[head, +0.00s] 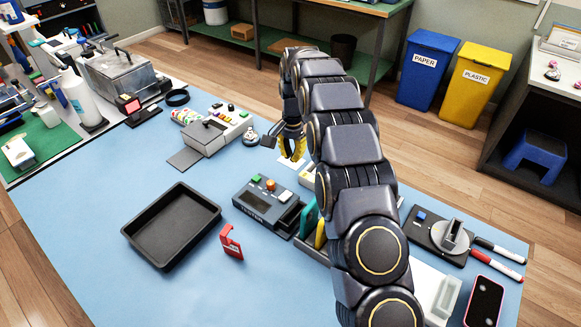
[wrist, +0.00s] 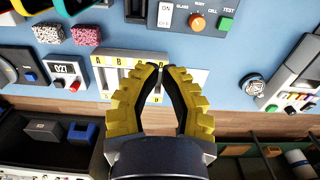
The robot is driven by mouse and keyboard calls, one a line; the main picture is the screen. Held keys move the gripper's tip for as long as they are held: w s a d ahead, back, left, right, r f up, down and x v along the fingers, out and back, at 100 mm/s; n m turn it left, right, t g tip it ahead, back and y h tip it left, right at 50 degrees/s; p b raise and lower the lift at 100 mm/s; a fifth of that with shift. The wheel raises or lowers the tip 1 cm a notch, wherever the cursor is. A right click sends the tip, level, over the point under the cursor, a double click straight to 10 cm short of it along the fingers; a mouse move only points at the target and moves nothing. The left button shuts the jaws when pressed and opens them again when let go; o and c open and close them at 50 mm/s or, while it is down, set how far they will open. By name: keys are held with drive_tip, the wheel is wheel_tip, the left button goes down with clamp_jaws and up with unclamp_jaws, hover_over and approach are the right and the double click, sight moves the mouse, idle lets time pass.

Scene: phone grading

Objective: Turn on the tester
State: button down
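The tester (head: 268,204) is a dark grey box on the blue table, right of the black tray. Its top has a green button (head: 257,181), an orange knob (head: 271,185) and a small screen. In the wrist view, the tester's panel (wrist: 212,8) is at the top edge, with a white ON switch (wrist: 165,14), an orange knob (wrist: 197,22) and a green TEST button (wrist: 226,22). The switch's setting is unclear. My gripper (head: 290,160) is behind the tester, apart from it. In the wrist view, my gripper (wrist: 161,68) is empty, its yellow fingertips a narrow gap apart.
A black tray (head: 140,240) and a red stand (head: 231,243) lie left and front of the tester. A grey device (head: 205,140) stands behind left. A white lettered organizer (wrist: 120,58) is beyond my fingertips. Bare blue table lies left of the tester.

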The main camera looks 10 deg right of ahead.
sight(286, 198)
drive_tip(key=shift+r, duration=0.3)
drive_tip(key=shift+r, duration=0.1)
drive_tip(key=shift+s+a+r+g+y, duration=0.15)
drive_tip(key=shift+r+g+y, duration=0.1)
drive_tip(key=shift+g+y, duration=0.25)
drive_tip(key=f, duration=0.4)
drive_tip(key=s+a+f, duration=0.1)
drive_tip(key=f, duration=0.9)
drive_tip(key=shift+s+a, duration=0.15)
drive_tip(key=shift+a, duration=0.05)
